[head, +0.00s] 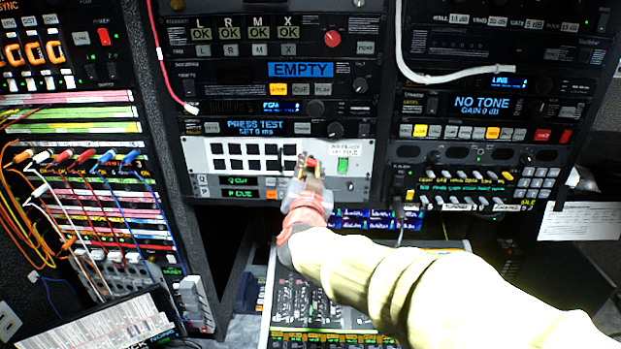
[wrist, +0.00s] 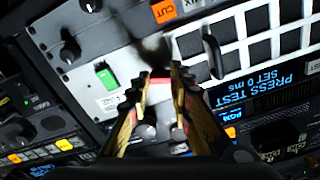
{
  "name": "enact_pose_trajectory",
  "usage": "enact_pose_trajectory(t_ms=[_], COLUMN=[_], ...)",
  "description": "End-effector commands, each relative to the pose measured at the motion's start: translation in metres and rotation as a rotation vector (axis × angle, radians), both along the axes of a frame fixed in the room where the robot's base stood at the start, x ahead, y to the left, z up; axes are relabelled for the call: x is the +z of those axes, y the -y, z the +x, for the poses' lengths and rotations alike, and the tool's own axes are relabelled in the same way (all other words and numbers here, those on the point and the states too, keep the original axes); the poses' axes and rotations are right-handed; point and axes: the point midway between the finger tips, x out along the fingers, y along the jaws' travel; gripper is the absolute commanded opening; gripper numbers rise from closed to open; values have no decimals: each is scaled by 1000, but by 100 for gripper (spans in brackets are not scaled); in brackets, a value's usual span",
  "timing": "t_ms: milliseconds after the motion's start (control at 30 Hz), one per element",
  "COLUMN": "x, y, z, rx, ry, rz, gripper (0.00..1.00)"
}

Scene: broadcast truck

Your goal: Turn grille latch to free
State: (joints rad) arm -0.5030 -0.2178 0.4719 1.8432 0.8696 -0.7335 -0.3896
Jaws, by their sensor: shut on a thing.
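The pale panel with the black-windowed grille (head: 248,158) is in the middle rack, below the PRESS TEST unit. In the wrist view the grille (wrist: 262,38) fills the upper right. My gripper (head: 311,165) reaches the panel just right of the grille in the head view. In the wrist view my gripper (wrist: 160,84) has its two fingers close together on a small reddish part, which appears to be the grille latch (wrist: 160,74). The fingers hide most of it, so I cannot tell its angle.
A green switch (head: 343,165) sits right of my gripper on the same panel. A black handle (wrist: 212,52) stands out near the fingers in the wrist view. A mixing desk (head: 290,318) lies below, and patch cables (head: 35,190) hang at left.

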Motion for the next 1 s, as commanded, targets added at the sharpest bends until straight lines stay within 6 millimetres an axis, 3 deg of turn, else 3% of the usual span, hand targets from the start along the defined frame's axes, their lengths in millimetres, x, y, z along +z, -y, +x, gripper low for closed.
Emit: enact_pose_trajectory(t_ms=[1000], x=[-4], y=[0], z=[0], rx=[-1], ry=[33], rz=[951], gripper=[0])
